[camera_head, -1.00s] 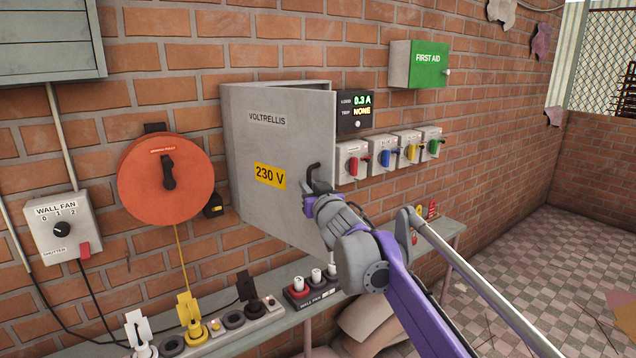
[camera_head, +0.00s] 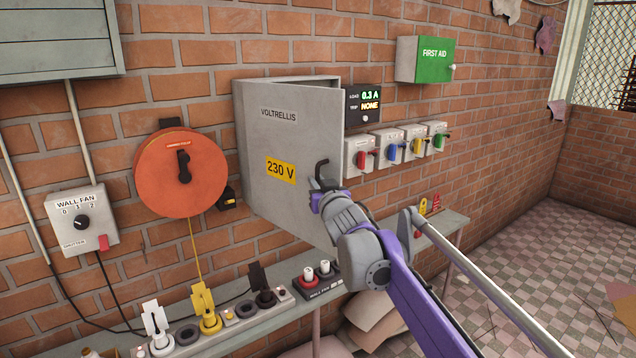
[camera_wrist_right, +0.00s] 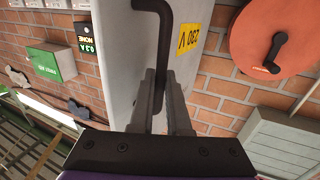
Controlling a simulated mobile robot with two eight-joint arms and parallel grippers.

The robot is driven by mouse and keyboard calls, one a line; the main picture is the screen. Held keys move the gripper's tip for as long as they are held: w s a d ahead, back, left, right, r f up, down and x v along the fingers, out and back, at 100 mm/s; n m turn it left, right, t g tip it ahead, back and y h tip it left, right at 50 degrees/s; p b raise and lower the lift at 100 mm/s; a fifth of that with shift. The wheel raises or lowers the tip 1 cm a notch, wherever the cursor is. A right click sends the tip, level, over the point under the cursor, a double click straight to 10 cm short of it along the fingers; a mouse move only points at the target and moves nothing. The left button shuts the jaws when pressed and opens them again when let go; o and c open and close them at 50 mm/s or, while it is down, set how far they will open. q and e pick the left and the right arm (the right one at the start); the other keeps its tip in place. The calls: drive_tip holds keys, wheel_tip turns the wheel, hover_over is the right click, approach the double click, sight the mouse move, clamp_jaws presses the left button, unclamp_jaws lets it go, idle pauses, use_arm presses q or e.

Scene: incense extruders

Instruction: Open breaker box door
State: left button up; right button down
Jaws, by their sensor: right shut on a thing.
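The grey breaker box door (camera_head: 285,145), marked VOLTRELLIS and 230 V, stands ajar on the brick wall. Its right edge is swung out from the box body (camera_head: 300,80), and its left edge stays at the box. A black bent handle (camera_head: 320,170) sits near the door's right edge. My right gripper (camera_head: 319,197) is shut on the handle's lower part. In the right wrist view, the handle (camera_wrist_right: 164,30) runs down between the fingers of the gripper (camera_wrist_right: 160,80), beside the door face. The inside of the box is hidden behind the door. My left gripper is not in view.
A load display (camera_head: 363,103) and a row of coloured switches (camera_head: 390,148) sit right of the door. An orange reel (camera_head: 180,200) hangs at left. A shelf (camera_head: 270,318) with plugs runs below the box. The tiled floor at right is mostly clear.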

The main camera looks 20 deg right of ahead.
drive_tip(key=c, duration=1.2)
unclamp_jaws()
drive_tip(key=shift+a, duration=0.1)
drive_tip(key=shift+o, duration=0.2)
drive_tip(key=shift+s, duration=0.1)
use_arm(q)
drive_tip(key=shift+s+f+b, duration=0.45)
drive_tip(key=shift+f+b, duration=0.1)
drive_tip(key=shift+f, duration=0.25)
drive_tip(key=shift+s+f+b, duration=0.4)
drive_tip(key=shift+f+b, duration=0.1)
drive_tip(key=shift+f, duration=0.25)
use_arm(e)
drive_tip(key=s, duration=1)
drive_tip(key=shift+s+a, duration=0.2)
drive_tip(key=shift+s, duration=0.1)
